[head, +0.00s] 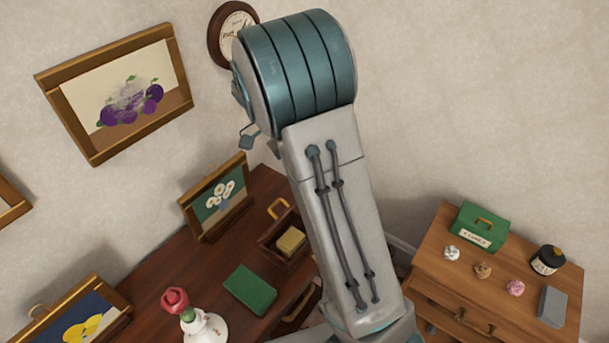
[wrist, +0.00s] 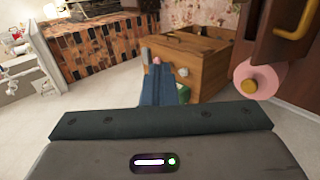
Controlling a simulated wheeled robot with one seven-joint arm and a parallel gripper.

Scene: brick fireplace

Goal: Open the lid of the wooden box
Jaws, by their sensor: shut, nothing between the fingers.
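The wrist view shows a brick fireplace (wrist: 110,42), white shelves (wrist: 25,72) and a pink round thing (wrist: 257,76) at right. The head view shows a dark desk (head: 180,262) with frames and a green book (head: 250,289), and a cluttered wooden cabinet (head: 425,270).

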